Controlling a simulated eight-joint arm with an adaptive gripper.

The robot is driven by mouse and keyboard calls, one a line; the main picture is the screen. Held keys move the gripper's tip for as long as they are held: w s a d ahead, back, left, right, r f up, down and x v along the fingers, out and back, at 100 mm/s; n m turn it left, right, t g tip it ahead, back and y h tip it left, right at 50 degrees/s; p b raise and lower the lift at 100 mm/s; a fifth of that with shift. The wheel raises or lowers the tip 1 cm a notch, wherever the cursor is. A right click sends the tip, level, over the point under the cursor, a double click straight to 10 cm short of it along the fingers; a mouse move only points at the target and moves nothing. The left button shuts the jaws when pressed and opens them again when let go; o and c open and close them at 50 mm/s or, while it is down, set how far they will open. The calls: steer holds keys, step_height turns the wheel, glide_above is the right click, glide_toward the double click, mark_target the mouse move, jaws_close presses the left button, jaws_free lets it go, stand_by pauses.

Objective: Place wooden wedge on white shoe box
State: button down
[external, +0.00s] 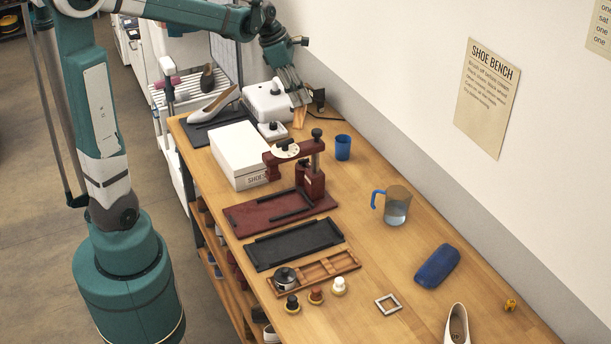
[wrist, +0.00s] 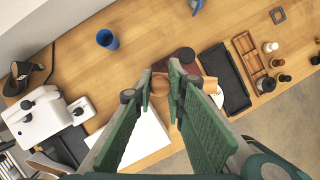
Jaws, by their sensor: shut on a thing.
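The wooden wedge (external: 299,117) is a small orange-brown piece at the tips of my gripper (external: 293,93), near the back of the bench in the external view. In the wrist view, my gripper (wrist: 164,73) has its green fingers around the wedge (wrist: 160,88), which is partly hidden by them. I cannot tell whether it touches the bench. The white shoe box (external: 239,153) has its lid on and stands nearer the front, left of the wedge. In the wrist view the box (wrist: 145,142) is partly behind the left finger.
A white machine (external: 268,101) stands close beside my gripper. A dark red press (external: 313,177) stands right of the box, with a blue cup (external: 343,147) behind it. A beige shoe (external: 214,104) sits on a dark mat. The wall borders the bench's back.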

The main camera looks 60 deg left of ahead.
steer(key=s+a+n+y, duration=0.1)
steer(key=s+a+n, duration=0.35)
steer(key=a, duration=0.95)
steer(key=n+y+p, duration=0.1)
steer(key=n+p, duration=0.1)
glide_above(237, 137)
step_height(237, 137, down, 10)
steer(key=shift+d+f+m+t, duration=0.15)
steer(key=shift+f+m+t, duration=0.1)
steer(key=shift+f+t, duration=0.2)
steer(key=shift+f, duration=2.9)
steer(key=shift+f, duration=2.1)
steer(key=shift+f+b, duration=0.15)
steer(key=shift+b, duration=0.2)
